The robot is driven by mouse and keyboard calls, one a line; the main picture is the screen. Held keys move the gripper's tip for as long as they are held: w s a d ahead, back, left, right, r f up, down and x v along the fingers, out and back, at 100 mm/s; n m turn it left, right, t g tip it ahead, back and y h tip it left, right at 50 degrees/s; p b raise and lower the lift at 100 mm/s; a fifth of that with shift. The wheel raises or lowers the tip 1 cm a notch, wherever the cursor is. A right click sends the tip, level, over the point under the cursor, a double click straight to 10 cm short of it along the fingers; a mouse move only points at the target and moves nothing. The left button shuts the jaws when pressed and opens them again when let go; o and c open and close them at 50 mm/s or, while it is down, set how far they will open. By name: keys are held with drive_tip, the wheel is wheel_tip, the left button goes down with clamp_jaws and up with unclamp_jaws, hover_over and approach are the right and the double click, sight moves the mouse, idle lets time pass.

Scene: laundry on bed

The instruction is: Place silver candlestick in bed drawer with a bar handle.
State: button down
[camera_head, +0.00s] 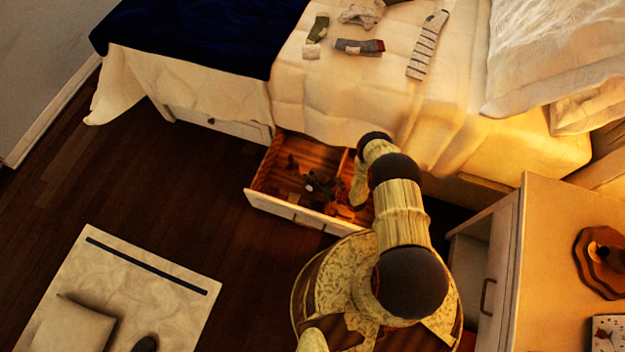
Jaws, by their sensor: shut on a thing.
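A bed drawer (271,206) with a pale front and brown wooden inside stands pulled out under the bed. A divider runs inside it towards the right. My arm hides the right part of the drawer.
Another bed drawer (222,124) to the left is shut. Socks (428,45) and other laundry lie on the bed. A nightstand (555,240) stands close at the right, with a handled front (487,297). Dark floor (190,195) is clear left of the open drawer.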

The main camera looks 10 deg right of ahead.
drive_tip(key=shift+f+b, duration=0.35)
drive_tip(key=shift+f, duration=0.8)
drive_tip(key=shift+f, duration=0.15)
drive_tip(key=c, duration=1.6)
unclamp_jaws()
drive_tip(key=shift+o, duration=0.2)
drive_tip(key=shift+s+d+r, duration=0.1)
drive_tip(key=shift+s+r, duration=0.05)
drive_tip(key=shift+r, duration=0.05)
drive_tip(key=p+v, duration=0.4)
drive_tip(key=v, duration=0.7)
drive_tip(key=shift+s, duration=0.3)
drive_tip(key=shift+d+r, duration=0.1)
drive_tip(key=shift+r, duration=0.05)
